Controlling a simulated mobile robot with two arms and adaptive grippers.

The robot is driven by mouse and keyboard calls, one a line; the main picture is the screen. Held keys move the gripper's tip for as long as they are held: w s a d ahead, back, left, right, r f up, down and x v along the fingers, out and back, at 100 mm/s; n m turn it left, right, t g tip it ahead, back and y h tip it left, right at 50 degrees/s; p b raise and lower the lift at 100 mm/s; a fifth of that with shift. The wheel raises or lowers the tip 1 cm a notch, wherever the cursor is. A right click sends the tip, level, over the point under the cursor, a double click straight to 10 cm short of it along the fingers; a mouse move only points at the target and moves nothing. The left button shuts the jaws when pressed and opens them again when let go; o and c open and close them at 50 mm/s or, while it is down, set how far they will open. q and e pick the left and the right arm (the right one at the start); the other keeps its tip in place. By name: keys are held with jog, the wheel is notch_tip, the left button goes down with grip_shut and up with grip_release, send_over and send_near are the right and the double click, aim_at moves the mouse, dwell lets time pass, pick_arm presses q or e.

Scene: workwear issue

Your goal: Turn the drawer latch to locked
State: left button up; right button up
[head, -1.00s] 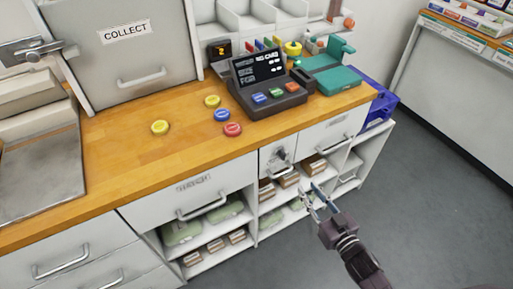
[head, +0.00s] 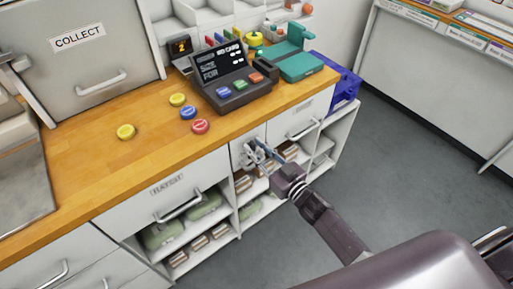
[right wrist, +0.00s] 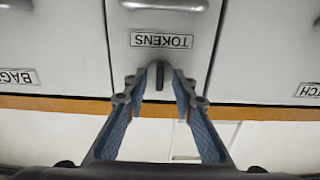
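The latch is a dark upright knob (right wrist: 159,78) on the front of a white drawer labelled TOKENS (right wrist: 161,41). Its long side runs up and down in the right wrist view. In the head view this small drawer (head: 237,149) is under the counter's front edge, and the gripper partly hides the latch. My right gripper (head: 257,152) is open in front of the drawer. In the right wrist view its two blue-padded fingers (right wrist: 159,88) stand on either side of the knob. I cannot tell whether they touch it. My left gripper is not in view.
The wooden counter (head: 80,150) carries a dark terminal (head: 228,86), several coloured tokens and a teal device (head: 297,62). Drawers with bar handles flank the latch drawer, with open shelves (head: 212,235) below. The grey floor (head: 410,170) at right is clear.

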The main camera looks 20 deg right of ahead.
jog(key=shift+c, duration=0.6)
grip_shut()
jog(key=shift+n, duration=0.3)
jog(key=n, duration=0.3)
jog(key=shift+a+n, duration=0.1)
jog(key=shift+n, duration=0.2)
jog(key=n+b, duration=0.1)
jog(key=n, duration=0.2)
jog(key=shift+f+n, duration=0.1)
jog(key=shift+n, duration=0.2)
jog(key=n+b, duration=0.1)
jog(key=n, duration=0.4)
jog(key=shift+a+f+b, duration=0.1)
jog(key=shift+f+b, duration=0.05)
jog(key=shift+b, duration=0.2)
jog(key=n+b, duration=0.1)
jog(key=n, duration=0.4)
jog(key=shift+s, duration=0.1)
jog(key=shift+b, duration=0.3)
